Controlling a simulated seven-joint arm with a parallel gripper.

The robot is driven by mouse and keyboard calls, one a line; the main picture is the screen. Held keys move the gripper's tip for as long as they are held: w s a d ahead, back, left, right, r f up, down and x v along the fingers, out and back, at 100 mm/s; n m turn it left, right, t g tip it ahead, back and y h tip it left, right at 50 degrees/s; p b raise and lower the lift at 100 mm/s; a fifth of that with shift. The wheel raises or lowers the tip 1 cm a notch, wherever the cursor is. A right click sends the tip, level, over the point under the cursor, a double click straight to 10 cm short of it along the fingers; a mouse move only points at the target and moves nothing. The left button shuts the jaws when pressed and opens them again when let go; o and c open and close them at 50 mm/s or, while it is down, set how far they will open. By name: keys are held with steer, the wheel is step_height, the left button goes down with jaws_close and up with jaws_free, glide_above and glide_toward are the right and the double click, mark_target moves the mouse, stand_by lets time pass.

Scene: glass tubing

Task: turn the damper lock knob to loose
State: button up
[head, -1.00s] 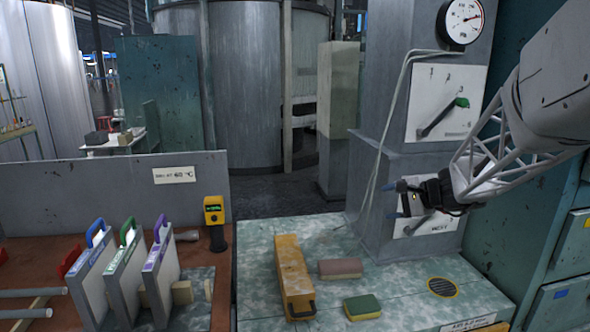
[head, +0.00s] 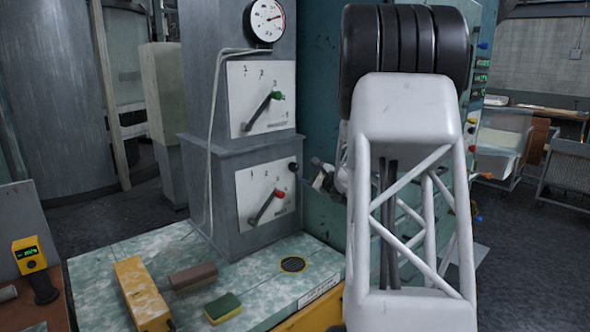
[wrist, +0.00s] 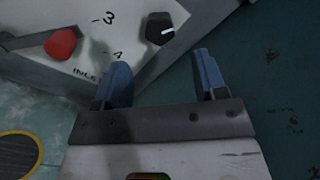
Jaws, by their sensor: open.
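The damper lock knob is black with a white mark; it shows in the wrist view (wrist: 160,28) and at the right edge of the lower white plate in the head view (head: 293,167). The lower plate (head: 246,191) carries a lever with a red tip (head: 281,194), which also shows in the wrist view (wrist: 60,44). My gripper (wrist: 160,62) is open and empty, its two blue fingers apart. In the wrist view the knob lies beyond the gap between the fingertips, with no contact visible. In the head view my gripper (head: 309,177) is just right of the knob, small and partly hidden by my arm.
An upper plate (head: 245,100) has a green-tipped lever, with a round gauge (head: 267,20) above. A teal cabinet (head: 322,100) stands behind my arm.

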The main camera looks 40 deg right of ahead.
mark_target(296, 168)
steer(key=shift+w, duration=0.15)
steer(key=shift+w, duration=3.75)
steer(key=shift+c, duration=0.4)
steer(key=c, duration=0.8)
steer(key=shift+c, duration=0.2)
